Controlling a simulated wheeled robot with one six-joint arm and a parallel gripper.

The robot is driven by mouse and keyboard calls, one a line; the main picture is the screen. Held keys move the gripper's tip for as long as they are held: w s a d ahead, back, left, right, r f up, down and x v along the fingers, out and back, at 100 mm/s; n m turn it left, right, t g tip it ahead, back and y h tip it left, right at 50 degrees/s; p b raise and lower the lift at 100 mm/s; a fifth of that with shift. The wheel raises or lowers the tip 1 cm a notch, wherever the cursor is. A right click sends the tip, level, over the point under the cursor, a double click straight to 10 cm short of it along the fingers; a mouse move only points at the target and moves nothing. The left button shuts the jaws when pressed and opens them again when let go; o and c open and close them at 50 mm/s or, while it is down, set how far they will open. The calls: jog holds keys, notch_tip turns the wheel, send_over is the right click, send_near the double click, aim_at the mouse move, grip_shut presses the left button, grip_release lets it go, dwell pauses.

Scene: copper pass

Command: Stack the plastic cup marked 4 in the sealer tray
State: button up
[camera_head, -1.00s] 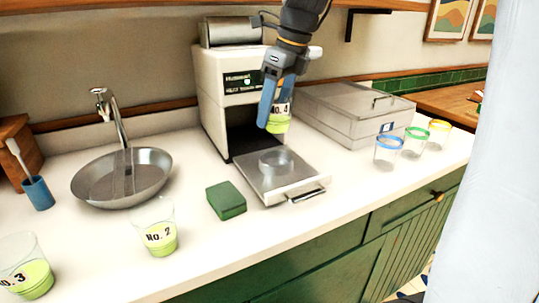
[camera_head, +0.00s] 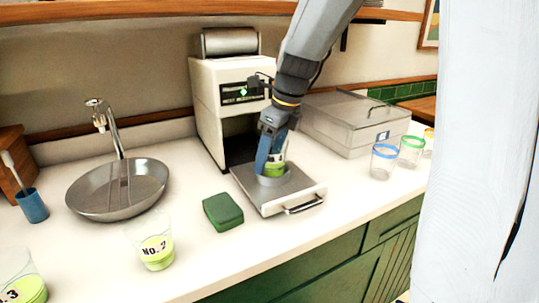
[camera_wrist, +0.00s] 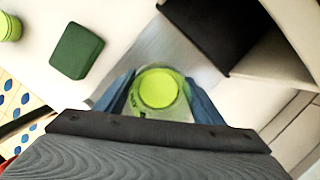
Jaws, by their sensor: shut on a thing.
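The plastic cup marked 4 (camera_head: 279,160), clear with a green lower part, is held upright between the blue fingers of my gripper (camera_head: 269,155). The wrist view also shows the green cup (camera_wrist: 158,90) between my fingers (camera_wrist: 160,95). The sealer tray (camera_head: 304,190) is pulled out in front of the white sealing machine (camera_head: 207,95).
A green sponge (camera_head: 223,212) lies left of the tray. Cup No. 2 (camera_head: 156,250) and cup No. 3 (camera_head: 22,280) stand at the front left. A metal basin (camera_head: 118,190) is behind them. A lidded steel box (camera_head: 345,125) and colour-rimmed glasses (camera_head: 383,163) stand right.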

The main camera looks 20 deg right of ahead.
jog(key=shift+f, duration=0.25)
jog(key=shift+s+f, duration=0.2)
jog(key=shift+f, duration=0.25)
jog(key=o, duration=1.2)
jog(key=shift+d+f, duration=0.1)
jog(key=shift+d, duration=0.05)
jog(key=shift+a, duration=0.2)
jog(key=shift+r, duration=0.25)
jog(key=v, duration=1.3)
jog(key=shift+w+a+r+b, duration=0.1)
jog(key=shift+w+r+b, duration=0.05)
jog(key=shift+w+b, duration=0.2)
